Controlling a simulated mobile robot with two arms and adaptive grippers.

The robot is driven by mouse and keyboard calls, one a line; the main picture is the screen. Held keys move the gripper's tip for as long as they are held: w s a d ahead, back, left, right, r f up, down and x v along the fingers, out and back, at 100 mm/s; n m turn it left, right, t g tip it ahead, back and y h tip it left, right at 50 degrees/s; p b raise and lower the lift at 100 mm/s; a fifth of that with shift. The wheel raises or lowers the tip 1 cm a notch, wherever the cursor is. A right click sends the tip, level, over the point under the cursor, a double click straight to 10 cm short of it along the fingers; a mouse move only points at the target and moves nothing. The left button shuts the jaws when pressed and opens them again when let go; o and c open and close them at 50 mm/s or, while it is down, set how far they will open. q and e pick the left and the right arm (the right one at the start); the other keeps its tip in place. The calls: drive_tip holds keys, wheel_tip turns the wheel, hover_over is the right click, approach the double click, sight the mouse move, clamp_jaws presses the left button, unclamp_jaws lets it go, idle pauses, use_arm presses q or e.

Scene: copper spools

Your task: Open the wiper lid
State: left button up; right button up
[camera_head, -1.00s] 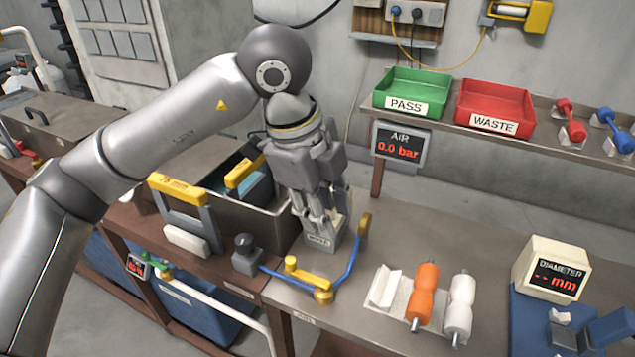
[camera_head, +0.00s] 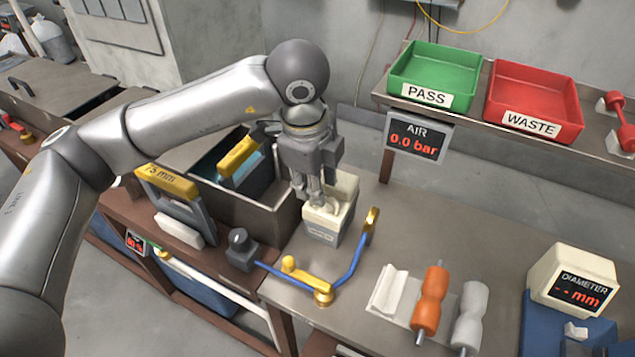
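The wiper box (camera_head: 325,234) is a small pale box with a grey front, standing on the metal bench in the middle of the head view. Its cream upper part (camera_head: 346,190) shows behind and to the right of my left gripper. My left gripper (camera_head: 316,204) points down at the top of the box, with its fingers at or just over the front of the top. The fingers hide part of the top, so I cannot tell how far the lid is raised or whether they grip it. My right gripper is not in view.
A blue pipe (camera_head: 347,276) with yellow handles runs just in front of the box. A metal tank (camera_head: 270,218) stands to its left. Orange (camera_head: 431,295) and white (camera_head: 470,315) spools lie at front right. The AIR display (camera_head: 414,138) hangs behind.

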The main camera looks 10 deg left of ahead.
sight(332, 196)
use_arm(q)
drive_tip(key=shift+w+f, duration=0.2)
drive_tip(key=shift+f, duration=0.95)
drive_tip(key=shift+c, duration=0.9)
clamp_jaws()
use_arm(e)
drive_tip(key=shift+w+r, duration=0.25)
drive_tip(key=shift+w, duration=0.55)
use_arm(q)
drive_tip(key=shift+d, duration=0.1)
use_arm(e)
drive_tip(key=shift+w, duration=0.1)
